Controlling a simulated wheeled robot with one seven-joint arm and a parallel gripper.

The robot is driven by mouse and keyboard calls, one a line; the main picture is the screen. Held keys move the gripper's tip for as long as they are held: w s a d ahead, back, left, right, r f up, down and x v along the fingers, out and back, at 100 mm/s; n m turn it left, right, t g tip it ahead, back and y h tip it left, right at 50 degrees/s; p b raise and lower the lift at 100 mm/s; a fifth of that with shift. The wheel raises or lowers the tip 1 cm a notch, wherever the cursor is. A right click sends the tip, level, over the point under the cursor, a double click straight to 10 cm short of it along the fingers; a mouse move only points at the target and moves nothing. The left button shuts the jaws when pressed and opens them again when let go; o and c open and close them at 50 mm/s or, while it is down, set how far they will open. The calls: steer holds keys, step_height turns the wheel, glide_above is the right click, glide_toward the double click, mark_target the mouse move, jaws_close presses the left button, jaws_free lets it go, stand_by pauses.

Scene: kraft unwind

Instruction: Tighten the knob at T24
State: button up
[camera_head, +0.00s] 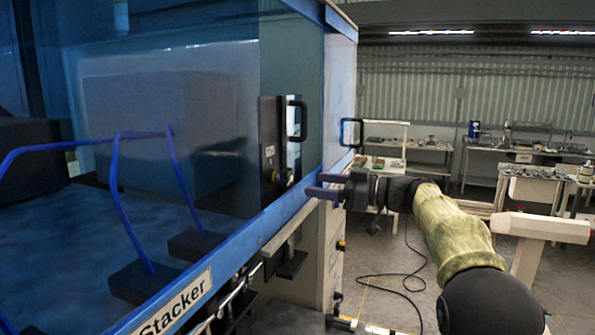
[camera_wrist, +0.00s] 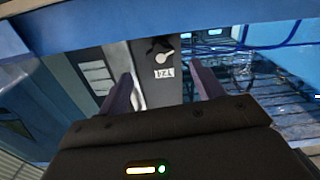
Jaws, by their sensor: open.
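The knob (camera_wrist: 160,52) shows in the wrist view as a dark round base with a pale lever-like part, on a grey panel. The T24 label (camera_wrist: 164,73) is beside it and appears upside down. In the head view, a small dark knob (camera_head: 277,177) sits low on a dark panel, below a small pale label too small to read. My gripper (camera_head: 313,184) is open and empty in front of the blue machine, to the right of the knob and apart from it. In the wrist view, the gripper's two fingers (camera_wrist: 160,69) stand on either side of the label.
A blue-framed machine with a clear window (camera_head: 170,110) fills the left. A black handle (camera_head: 298,121) stands out above the knob. A blue rail (camera_head: 285,222) runs along the window's lower edge. A black cable (camera_head: 405,275) lies on the floor; workbenches (camera_head: 535,150) stand at the back right.

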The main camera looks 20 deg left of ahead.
mark_target(291, 181)
steer(key=a+p, duration=0.1)
steer(key=a, duration=0.1)
steer(key=a+p, duration=0.2)
steer(key=a, duration=0.1)
steer(key=shift+w+r, duration=0.2)
steer(key=shift+w+a+f+p, duration=0.1)
steer(key=shift+a+p, duration=0.1)
steer(key=shift+a, duration=0.15)
steer(key=shift+w+a+f+p, duration=0.1)
steer(key=shift+a+p, duration=0.1)
steer(key=shift+a, duration=0.15)
steer(key=shift+s, duration=0.15)
steer(key=shift+c, duration=0.5)
steer(key=c, duration=0.9)
